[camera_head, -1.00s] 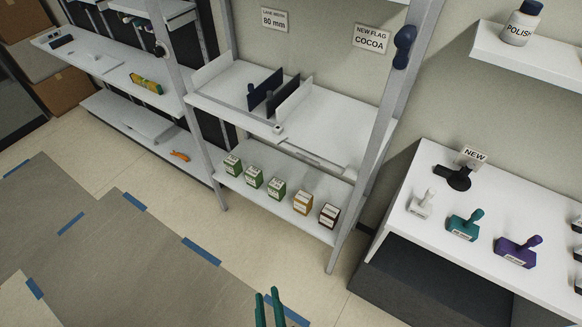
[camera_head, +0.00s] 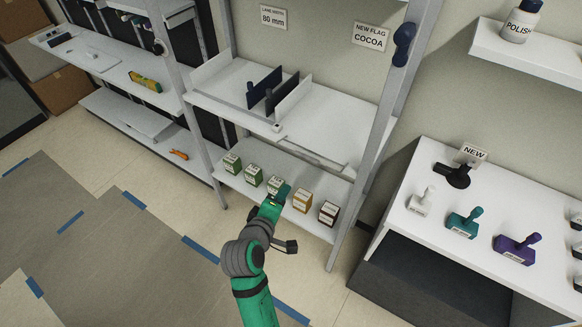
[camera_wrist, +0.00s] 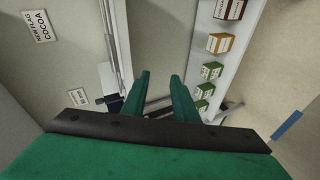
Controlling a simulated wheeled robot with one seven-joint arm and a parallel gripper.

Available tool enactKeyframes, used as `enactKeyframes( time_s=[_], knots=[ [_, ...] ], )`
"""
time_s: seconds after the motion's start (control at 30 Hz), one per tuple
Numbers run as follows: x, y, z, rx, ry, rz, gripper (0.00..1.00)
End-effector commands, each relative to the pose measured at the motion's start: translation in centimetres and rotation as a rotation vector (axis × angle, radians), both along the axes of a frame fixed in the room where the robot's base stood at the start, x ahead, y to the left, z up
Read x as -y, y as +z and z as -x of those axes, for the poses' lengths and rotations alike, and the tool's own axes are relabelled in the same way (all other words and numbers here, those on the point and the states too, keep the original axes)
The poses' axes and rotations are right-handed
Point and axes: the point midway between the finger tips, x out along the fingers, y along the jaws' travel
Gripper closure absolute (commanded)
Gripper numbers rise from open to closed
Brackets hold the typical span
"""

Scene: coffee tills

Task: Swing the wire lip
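My gripper (camera_head: 282,192) is in front of the shelf unit, overlapping the middle green carton in the head view. In the wrist view its two green fingers (camera_wrist: 160,84) stand apart with nothing between them. The upper shelf (camera_head: 335,119) holds upright dark dividers (camera_head: 264,88) and a white divider (camera_head: 295,97). A thin grey strip (camera_head: 311,158) runs along its front right edge. I cannot tell whether this strip is the wire lip.
Green cartons (camera_head: 232,163), a yellow one (camera_head: 302,200) and a brown one (camera_head: 329,213) stand on the lower shelf. A metal post (camera_head: 373,150) rises at its right. A white counter (camera_head: 400,226) with several coloured stamp-like tools is farther right. The floor at left is open.

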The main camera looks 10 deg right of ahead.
Motion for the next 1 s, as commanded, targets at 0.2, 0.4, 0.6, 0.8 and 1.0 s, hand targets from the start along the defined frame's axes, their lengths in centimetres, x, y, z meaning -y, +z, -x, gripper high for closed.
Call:
enactKeyframes(
  time_s=[0.2,0.4,0.6,0.8,1.0],
  knots=[
    [2.3,5.6,-2.6,-0.071,-0.081,0.101,0.73],
    [3.3,8.3,-3.1,-0.117,-0.126,0.138,0.73],
    [3.8,8.6,-3.4,-0.130,-0.137,0.147,0.73],
    [5.1,7.7,-4.6,-0.130,-0.139,0.145,0.73],
    [6.7,6.5,-6.2,-0.129,-0.138,0.145,0.73]
  ],
)
